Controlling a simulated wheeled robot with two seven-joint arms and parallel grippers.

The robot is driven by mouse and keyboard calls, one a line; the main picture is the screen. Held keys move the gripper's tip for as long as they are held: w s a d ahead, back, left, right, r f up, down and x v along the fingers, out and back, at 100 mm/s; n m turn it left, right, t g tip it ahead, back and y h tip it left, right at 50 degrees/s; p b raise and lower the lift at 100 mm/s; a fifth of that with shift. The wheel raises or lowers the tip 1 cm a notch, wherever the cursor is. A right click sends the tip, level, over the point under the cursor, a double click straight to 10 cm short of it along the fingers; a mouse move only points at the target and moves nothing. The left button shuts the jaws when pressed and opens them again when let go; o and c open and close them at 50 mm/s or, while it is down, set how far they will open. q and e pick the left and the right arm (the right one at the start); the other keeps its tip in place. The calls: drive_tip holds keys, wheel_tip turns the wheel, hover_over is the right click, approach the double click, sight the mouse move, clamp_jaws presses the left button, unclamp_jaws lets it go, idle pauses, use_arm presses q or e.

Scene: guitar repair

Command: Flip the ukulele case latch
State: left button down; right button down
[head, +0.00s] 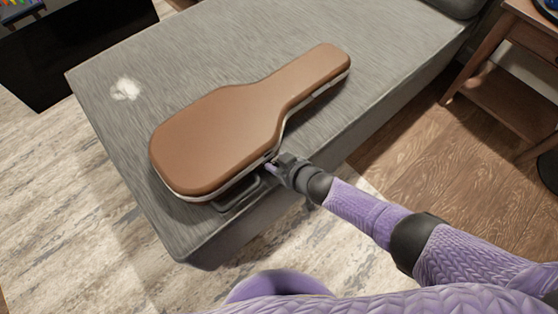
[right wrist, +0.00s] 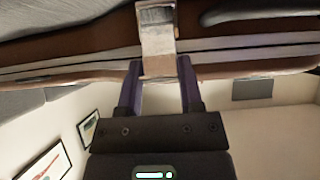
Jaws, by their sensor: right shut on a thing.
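The brown ukulele case (head: 235,120) lies closed on a grey bed-like surface, its narrow end toward the upper right. My right gripper (head: 271,168) is at the case's near side, just right of the black handle (head: 238,194). In the right wrist view the metal latch (right wrist: 157,42) crosses the seam of the case (right wrist: 230,46). My right gripper (right wrist: 160,85) has its two purple fingers on either side of the latch's end, shut on it. In the head view the gripper mostly hides the latch. My left gripper is not in view.
The grey surface (head: 200,48) is clear around the case except for a small white patch (head: 125,89) at the left. A wooden side table (head: 500,95) stands at the right. Bare floor lies in front of the bed.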

drive_tip(key=shift+c, duration=1.2)
unclamp_jaws()
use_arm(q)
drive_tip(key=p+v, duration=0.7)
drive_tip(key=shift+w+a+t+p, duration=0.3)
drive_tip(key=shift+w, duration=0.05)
use_arm(e)
drive_tip(key=v, duration=0.9)
drive_tip(key=shift+s+d+r, duration=0.2)
drive_tip(key=shift+s+r, duration=0.05)
drive_tip(key=shift+s, duration=0.05)
